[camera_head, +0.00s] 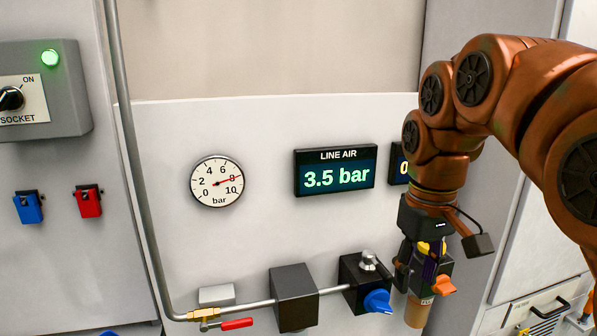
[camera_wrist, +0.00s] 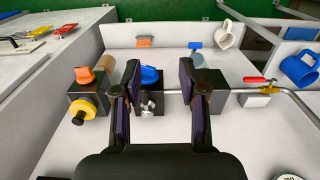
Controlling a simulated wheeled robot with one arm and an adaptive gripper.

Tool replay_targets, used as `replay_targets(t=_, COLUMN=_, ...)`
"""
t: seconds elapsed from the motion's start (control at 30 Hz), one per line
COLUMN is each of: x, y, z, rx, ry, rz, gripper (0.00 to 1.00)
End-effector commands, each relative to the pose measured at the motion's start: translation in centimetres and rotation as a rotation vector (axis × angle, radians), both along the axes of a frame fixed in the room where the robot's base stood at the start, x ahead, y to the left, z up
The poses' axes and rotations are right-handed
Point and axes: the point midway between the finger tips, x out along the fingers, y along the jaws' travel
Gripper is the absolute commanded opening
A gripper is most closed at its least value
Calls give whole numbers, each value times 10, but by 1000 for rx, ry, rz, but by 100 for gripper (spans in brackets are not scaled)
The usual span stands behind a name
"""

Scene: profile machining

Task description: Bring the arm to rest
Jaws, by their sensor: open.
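My copper-coloured arm (camera_head: 530,85) reaches in from the right in the head view and bends down in front of the panel. My gripper (camera_head: 418,272) hangs at its end, pointing down, to the right of the block with the blue knob (camera_head: 378,301). In the wrist view my gripper (camera_wrist: 160,72) has its two dark fingers spread wide apart, with nothing held between them. The blue knob (camera_wrist: 150,75) and a silver knob (camera_wrist: 148,104) show in the gap between the fingers. I cannot tell whether a finger touches anything.
A pipe with a red-handled valve (camera_head: 236,324) runs to a black block (camera_head: 294,297). A round gauge (camera_head: 217,181) and a display reading 3.5 bar (camera_head: 335,170) are on the panel. The wrist view shows a yellow knob (camera_wrist: 82,110), a white mug (camera_wrist: 228,36) and a blue mug (camera_wrist: 299,70).

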Motion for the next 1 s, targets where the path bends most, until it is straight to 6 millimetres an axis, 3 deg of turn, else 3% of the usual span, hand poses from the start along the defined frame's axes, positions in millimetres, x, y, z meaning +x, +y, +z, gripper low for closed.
replay_targets(t=0.37, x=-18, y=-2, z=-27, rx=-5, ry=16, rz=-25, gripper=42)
replay_targets(t=0.63, x=-42, y=1, z=-63, rx=-7, ry=35, rz=-49, gripper=42)
replay_targets(t=0.77, x=-62, y=1, z=-92, rx=-11, ry=55, rz=-74, gripper=42)
replay_targets(t=1.0, x=-115, y=1, z=-161, rx=-16, ry=98, rz=-141, gripper=42)
